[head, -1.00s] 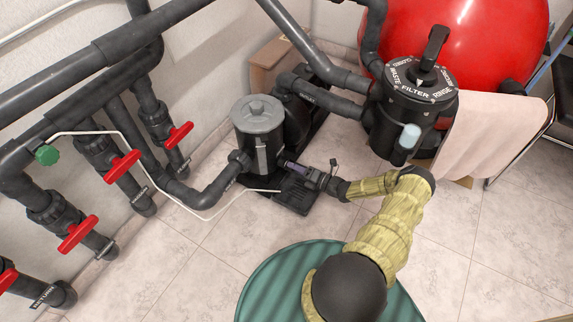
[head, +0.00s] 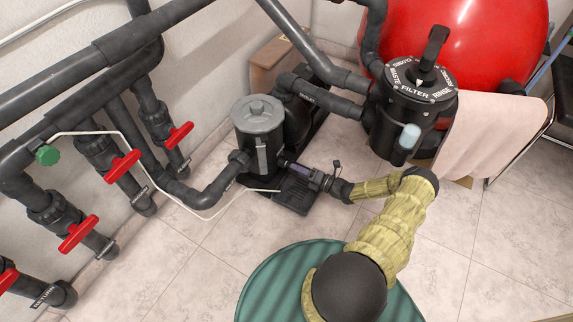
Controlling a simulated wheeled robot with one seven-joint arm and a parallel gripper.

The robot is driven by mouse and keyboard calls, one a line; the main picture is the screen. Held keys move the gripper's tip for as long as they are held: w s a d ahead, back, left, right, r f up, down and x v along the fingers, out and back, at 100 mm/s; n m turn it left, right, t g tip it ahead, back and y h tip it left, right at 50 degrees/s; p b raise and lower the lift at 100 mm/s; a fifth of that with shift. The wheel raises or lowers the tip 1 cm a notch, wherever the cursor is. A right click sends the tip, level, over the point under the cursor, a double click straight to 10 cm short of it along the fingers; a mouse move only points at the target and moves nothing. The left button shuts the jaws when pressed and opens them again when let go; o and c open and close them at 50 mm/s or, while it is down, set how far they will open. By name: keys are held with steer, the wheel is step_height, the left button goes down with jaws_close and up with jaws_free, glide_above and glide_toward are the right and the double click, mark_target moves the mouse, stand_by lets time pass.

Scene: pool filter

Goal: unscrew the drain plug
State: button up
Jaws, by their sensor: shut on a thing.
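The grey pump strainer pot (head: 259,135) stands on the floor on a black base, its lid on top. My gripper (head: 290,167) reaches in from the right, low at the pot's right side. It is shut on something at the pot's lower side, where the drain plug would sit. The plug itself is hidden by the fingers and too small to make out. My arm comes from the bottom of the picture in a yellow sleeve.
A black multiport valve (head: 405,115) and a red filter tank (head: 465,40) stand at the back right, with a pink towel (head: 495,140). Pipes with red-handled valves (head: 122,167) run along the left. A white hose (head: 205,215) crosses the floor by the pump. A green round lid (head: 265,285) is in front.

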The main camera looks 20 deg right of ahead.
steer(key=shift+v, duration=2)
